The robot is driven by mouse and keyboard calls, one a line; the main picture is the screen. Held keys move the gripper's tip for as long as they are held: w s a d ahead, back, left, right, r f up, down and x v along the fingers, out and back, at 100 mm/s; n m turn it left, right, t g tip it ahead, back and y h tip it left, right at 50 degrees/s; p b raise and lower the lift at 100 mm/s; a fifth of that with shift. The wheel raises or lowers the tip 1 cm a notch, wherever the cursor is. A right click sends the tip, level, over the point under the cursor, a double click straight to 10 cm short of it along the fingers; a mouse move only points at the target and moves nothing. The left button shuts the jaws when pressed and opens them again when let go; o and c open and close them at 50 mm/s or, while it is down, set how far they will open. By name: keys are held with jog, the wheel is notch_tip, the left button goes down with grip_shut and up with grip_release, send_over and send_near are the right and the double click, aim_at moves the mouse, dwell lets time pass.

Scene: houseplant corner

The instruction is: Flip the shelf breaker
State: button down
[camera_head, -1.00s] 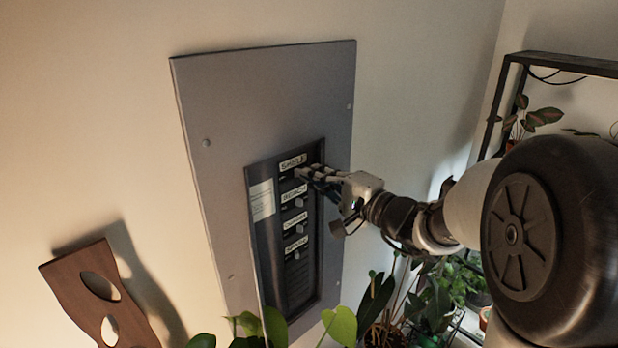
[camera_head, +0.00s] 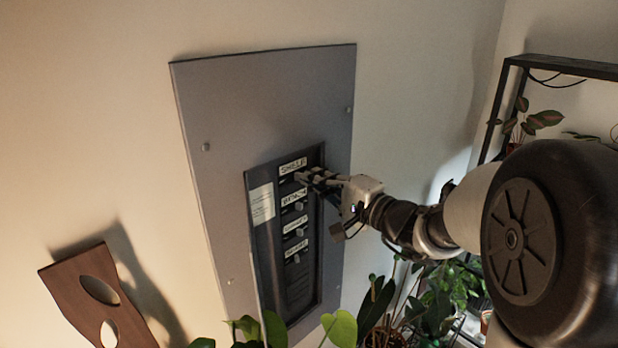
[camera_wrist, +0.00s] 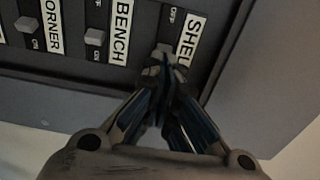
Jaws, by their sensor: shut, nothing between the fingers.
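The shelf breaker is in the top row of the dark breaker strip, beside its SHELF label (camera_head: 292,166), which also shows in the wrist view (camera_wrist: 186,42). My gripper (camera_head: 303,178) is shut with its fingertips at that row, reaching in from the right. In the wrist view, my fingertips (camera_wrist: 166,62) are right at a small grey piece, seemingly the shelf toggle (camera_wrist: 159,49), roughly in line with the other toggles. The fingers cover much of it and its ON marking; the OFF marking (camera_wrist: 173,14) shows. I cannot tell for sure whether they touch.
The bench toggle (camera_wrist: 95,37) and corner toggle (camera_wrist: 27,25) sit close beside it. The grey panel (camera_head: 265,100) is on the wall. Leaves (camera_head: 342,326) rise below it, a wooden piece (camera_head: 75,285) is at lower left, and a black rack (camera_head: 560,65) is at right.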

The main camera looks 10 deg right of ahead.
jog(key=shift+a+r+b, duration=0.55)
jog(key=shift+a+b, duration=0.05)
dwell(0.5)
jog(key=shift+s+a+r+b, duration=0.1)
jog(key=shift+s+a+b, duration=0.2)
jog(key=shift+s+a, duration=0.2)
jog(key=shift+w, duration=0.1)
jog(key=shift+d+b, duration=0.1)
jog(key=shift+b, duration=0.4)
jog(key=shift+d, duration=0.15)
jog(key=f+b+v, duration=0.1)
jog(key=b+v, duration=0.2)
jog(key=v, duration=0.5)
jog(key=shift+b, duration=0.3)
jog(key=shift+w+d+f, duration=0.1)
jog(key=shift+d+f, duration=0.05)
